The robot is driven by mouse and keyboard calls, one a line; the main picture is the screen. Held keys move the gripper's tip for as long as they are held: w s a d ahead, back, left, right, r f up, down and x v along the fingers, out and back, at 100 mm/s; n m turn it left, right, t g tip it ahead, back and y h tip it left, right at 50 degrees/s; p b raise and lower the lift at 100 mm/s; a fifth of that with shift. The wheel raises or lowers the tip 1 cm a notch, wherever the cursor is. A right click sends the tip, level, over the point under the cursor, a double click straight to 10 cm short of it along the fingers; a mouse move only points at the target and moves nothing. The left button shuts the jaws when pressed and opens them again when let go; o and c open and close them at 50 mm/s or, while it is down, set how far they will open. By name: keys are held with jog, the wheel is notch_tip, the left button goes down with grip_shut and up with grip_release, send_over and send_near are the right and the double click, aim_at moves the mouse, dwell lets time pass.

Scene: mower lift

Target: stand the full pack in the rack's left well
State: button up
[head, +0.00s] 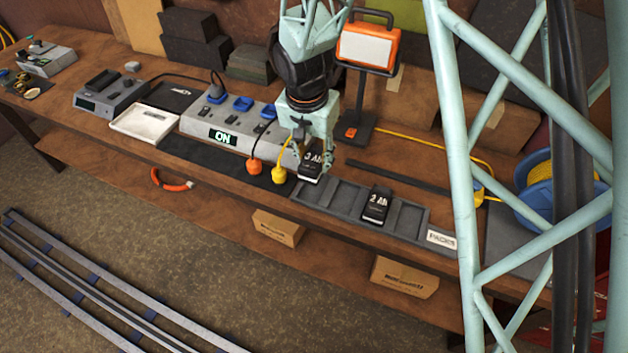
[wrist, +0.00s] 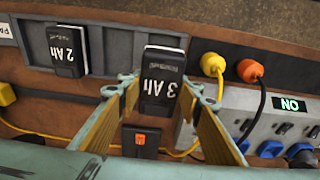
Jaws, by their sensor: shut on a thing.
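A black pack marked 3 Ah (head: 313,158) is held between the fingers of my gripper (head: 312,166). In the wrist view the 3 Ah pack (wrist: 161,80) sits between the two fingertips (wrist: 160,97), its label facing the camera. The pack is over the left end of the grey rack (head: 407,216) and hides part of the left well. I cannot tell whether its base touches the rack. A second black pack, marked 2 Ah (head: 376,204), stands in a well right of the rack's middle. Neither pack shows a charge sign that I can read.
A yellow plug (head: 279,174) and an orange plug (head: 254,166) stand just left of the rack. The grey power unit (head: 223,125) reads ON. An orange lamp (head: 367,47) stands behind my gripper. A PACKS label (head: 441,239) marks the rack's right end.

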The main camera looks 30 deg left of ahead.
aim_at(312, 161)
jog(key=shift+f, duration=2.35)
jog(key=shift+f, duration=0.1)
jog(key=shift+f, duration=1.75)
jog(key=shift+f+b, duration=0.2)
jog(key=shift+b, duration=0.2)
jog(key=o, duration=1.1)
jog(key=shift+r+p, duration=0.25)
jog(key=shift+p, duration=0.05)
jog(key=shift+s+d+r, duration=0.1)
jog(key=shift+s+r, duration=0.2)
jog(key=shift+r, duration=1.65)
jog(key=shift+s+r, duration=0.3)
jog(key=shift+r, duration=1.7)
jog(key=shift+s+d+r, duration=0.1)
jog(key=shift+s+r, duration=0.2)
jog(key=shift+r, duration=1.65)
